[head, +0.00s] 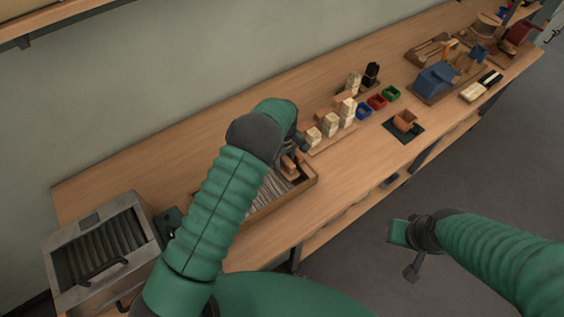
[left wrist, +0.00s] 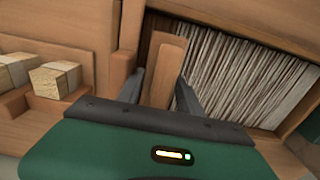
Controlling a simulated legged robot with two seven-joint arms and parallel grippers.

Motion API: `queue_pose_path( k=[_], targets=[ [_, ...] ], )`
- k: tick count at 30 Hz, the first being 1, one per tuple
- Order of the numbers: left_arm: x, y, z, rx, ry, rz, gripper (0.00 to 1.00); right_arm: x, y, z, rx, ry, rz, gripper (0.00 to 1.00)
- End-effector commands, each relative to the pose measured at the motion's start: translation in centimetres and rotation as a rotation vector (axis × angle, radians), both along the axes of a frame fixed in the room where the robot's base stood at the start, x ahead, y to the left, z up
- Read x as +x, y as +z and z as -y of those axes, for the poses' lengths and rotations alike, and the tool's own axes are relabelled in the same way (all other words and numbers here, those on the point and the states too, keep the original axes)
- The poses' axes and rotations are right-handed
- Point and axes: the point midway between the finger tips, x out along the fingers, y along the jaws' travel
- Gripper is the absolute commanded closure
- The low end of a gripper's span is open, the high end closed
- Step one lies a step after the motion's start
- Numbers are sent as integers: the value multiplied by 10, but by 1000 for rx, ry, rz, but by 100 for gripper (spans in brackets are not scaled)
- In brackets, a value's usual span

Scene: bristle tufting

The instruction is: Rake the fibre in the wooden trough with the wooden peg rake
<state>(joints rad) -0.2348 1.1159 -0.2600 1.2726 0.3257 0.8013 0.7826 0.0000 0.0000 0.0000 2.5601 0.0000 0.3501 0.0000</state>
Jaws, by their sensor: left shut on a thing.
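The wooden trough (head: 313,183) lies on the bench, partly hidden behind my left arm in the head view. Pale strands of fibre (head: 270,190) fill it, and they show closer in the left wrist view (left wrist: 240,75). My left gripper (left wrist: 162,92) is shut on the wooden peg rake (left wrist: 165,60), at the trough's far right part in the head view. The rake's wooden part (head: 289,164) shows there beside the gripper. Its pegs are hidden, so I cannot tell whether they touch the fibre. My right gripper (head: 400,232) hangs over the floor, off the bench; its jaws are unclear.
Pale fibre blocks (head: 331,125) stand on a wooden holder right of the trough. Blue, red and green bins (head: 376,102) are beyond them. A metal box with slats and a handle (head: 100,245) stands at the left. A blue machine (head: 437,80) is far right.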

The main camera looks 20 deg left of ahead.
Motion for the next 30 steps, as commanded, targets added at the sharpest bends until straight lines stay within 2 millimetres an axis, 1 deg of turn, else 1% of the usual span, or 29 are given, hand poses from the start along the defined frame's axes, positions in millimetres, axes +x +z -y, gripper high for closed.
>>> queue_pose_path(
  k=[1, 2, 5, 8, 13, 22, 30],
  targets=[
    [6, 4, 4, -6, -1, 18, 100, 0, 1, 0, 0, 0, 0, 64],
    [6, 5, 4, -6, -1, 18, 100, 0, 1, 0, 0, 0, 0, 64],
    [0, 8, -2, -6, 2, 19, 100, 0, 8, 0, 0, 0, 0, 64],
    [-16, 10, -15, -5, 4, 15, 100, 0, 19, 0, 0, 0, 0, 64],
    [-44, 8, -36, -5, 3, 11, 100, 0, 31, 0, 0, 0, 0, 64],
    [-91, 5, -73, -3, 3, 7, 100, 0, 45, 0, 0, 0, 0, 64],
    [-131, 3, -105, -4, 4, 8, 100, 0, 51, 0, 0, 0, 0, 64]
  ],
)
